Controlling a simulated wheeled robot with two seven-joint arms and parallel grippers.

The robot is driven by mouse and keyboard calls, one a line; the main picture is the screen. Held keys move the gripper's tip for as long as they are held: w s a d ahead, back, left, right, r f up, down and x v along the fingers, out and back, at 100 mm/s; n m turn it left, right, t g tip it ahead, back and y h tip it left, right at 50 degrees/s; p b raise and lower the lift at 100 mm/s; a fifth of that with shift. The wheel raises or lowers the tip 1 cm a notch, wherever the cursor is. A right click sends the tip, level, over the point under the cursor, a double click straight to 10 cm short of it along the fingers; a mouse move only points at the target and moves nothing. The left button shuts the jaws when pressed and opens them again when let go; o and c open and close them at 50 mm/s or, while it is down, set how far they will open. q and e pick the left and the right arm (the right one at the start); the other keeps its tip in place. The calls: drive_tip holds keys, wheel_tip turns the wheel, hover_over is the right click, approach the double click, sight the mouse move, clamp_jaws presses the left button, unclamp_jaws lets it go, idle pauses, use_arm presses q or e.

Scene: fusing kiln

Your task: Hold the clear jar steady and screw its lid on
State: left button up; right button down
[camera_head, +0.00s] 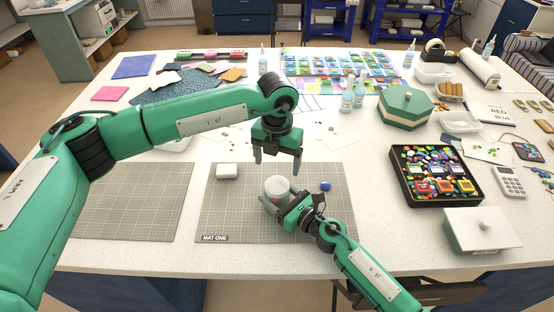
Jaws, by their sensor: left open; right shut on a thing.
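The clear jar (276,186) stands upright on the grey mat marked MAT ONE. It has a pale, whitish round top, and I cannot tell whether that is a lid or the jar's open mouth. My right gripper (279,194) is shut on the jar from its near right side, with a finger on either side. My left gripper (277,160) is open and empty, pointing down above and behind the jar, apart from it. A small blue object (325,186), perhaps the lid, lies on the mat to the right of the jar.
A second grey mat (130,215) is at the left. A black tray of colored pieces (402,200), a green box (405,106) and a white lidded box (483,231) stand at the right. Bottles (346,101) stand behind.

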sight(277, 184)
use_arm(q)
drive_tip(key=shift+f, duration=0.1)
drive_tip(key=shift+f, duration=3.9)
drive_tip(key=c, duration=1.1)
drive_tip(key=shift+o, duration=0.2)
drive_tip(key=m, duration=0.6)
drive_tip(key=shift+m, duration=0.4)
drive_tip(key=m, duration=0.4)
drive_tip(key=shift+m, duration=0.3)
drive_tip(key=m, duration=0.3)
drive_tip(key=o, duration=1.2)
